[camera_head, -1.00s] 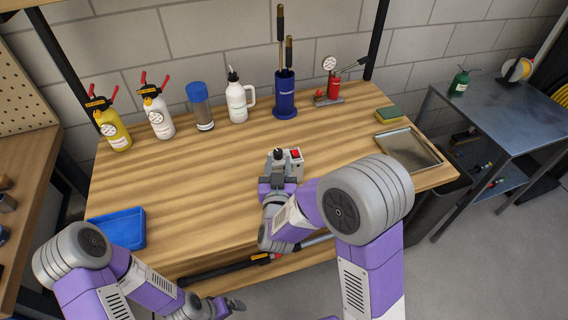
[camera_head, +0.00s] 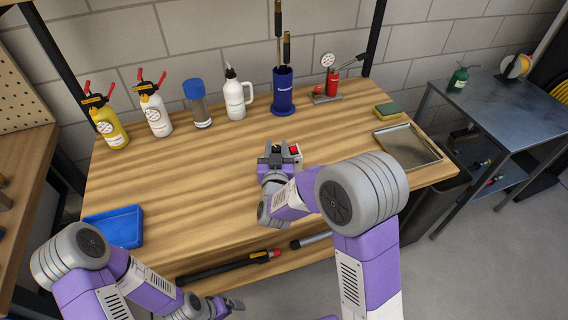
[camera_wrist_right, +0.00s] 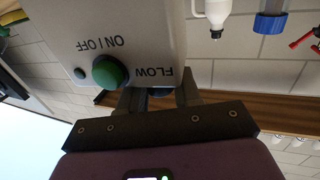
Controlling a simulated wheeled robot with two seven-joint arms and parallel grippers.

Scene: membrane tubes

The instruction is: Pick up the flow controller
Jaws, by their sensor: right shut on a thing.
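The flow controller is a small grey box with a red part and a dark knob on top; its right side (camera_head: 297,157) shows beside my right gripper in the head view. In the right wrist view its face (camera_wrist_right: 125,38) fills the upper left, with a green button and the upside-down words FLOW and ON/OFF. My right gripper (camera_head: 276,160) is shut on it, at the middle of the wooden table. The fingers (camera_wrist_right: 160,98) are partly hidden behind the box. Whether the box touches the table is unclear. My left gripper (camera_head: 230,305) is low, in front of the table; its jaws are too small to read.
Several bottles, including a white one (camera_head: 235,98), and a blue holder (camera_head: 283,95) line the table's back. A red pump (camera_head: 331,84), sponge (camera_head: 388,111) and metal tray (camera_head: 409,150) are right. A blue tray (camera_head: 117,228) is front left. A black bar (camera_head: 225,267) lies in front.

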